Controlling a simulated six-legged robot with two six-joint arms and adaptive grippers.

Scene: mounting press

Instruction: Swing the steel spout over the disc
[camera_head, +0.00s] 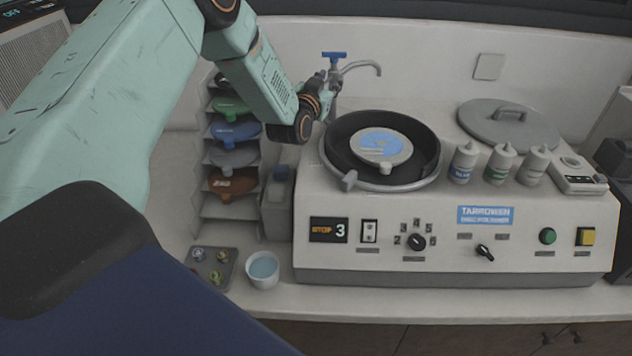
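The steel spout (362,66) stands behind the polisher bowl, with a blue tap handle (334,55) on top. Its curved end points right and sits behind the bowl's back rim, not above the disc. The disc (380,141) is pale with a blue and white face and lies in the black round bowl (428,150). My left gripper (326,90) is at the spout's upright, just left of and below the handle. Its fingers are small and overlap the spout, so I cannot tell whether they touch or grip it. My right gripper is not in view.
The polisher body (450,262) has knobs and buttons in front. Several white bottles (499,163) and a grey lid (508,124) stand on its right. A rack of coloured discs (234,132) is left, under my arm. A cup (263,270) stands front left.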

